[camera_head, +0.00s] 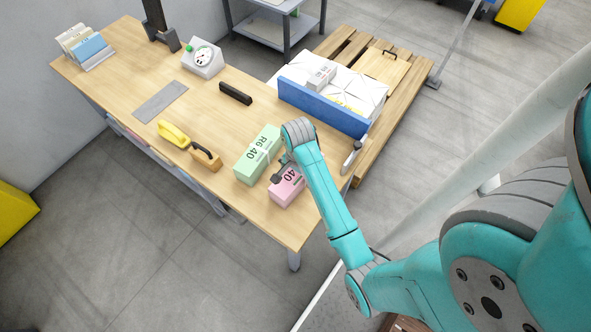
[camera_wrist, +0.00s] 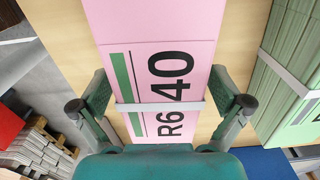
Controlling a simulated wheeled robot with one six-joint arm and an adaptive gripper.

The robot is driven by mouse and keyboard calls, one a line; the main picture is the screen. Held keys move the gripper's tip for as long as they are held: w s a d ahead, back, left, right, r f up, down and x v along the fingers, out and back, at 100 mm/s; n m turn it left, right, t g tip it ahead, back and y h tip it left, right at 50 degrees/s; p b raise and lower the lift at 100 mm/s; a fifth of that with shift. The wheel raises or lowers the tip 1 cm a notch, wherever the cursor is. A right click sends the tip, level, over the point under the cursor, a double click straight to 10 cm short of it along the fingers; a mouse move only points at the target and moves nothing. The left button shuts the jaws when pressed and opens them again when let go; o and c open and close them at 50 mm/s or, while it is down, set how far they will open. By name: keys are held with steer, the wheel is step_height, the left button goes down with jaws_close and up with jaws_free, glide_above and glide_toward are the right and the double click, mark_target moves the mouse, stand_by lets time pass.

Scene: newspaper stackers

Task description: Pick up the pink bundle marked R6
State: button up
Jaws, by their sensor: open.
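The pink bundle (camera_head: 288,187) lies on the wooden table near its front right end, partly hidden by my gripper in the head view. In the wrist view the pink bundle (camera_wrist: 160,35) fills the middle, with "R6 40" printed in black, a green stripe and a pale strap across it. My gripper (camera_wrist: 160,107) is open, one finger on either side of the bundle, with nothing held. I cannot tell whether the fingers touch it. In the head view my gripper (camera_head: 282,170) is over the pink bundle.
A green bundle marked R6 40 (camera_head: 258,153) lies close beside the pink one. A blue board (camera_head: 322,107) stands at the table's right edge. A tape dispenser (camera_head: 205,159), a yellow tool (camera_head: 173,134) and a black bar (camera_head: 235,93) lie further left.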

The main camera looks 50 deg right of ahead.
steer(key=c, duration=1.7)
steer(key=shift+c, duration=1)
steer(key=shift+r, duration=0.1)
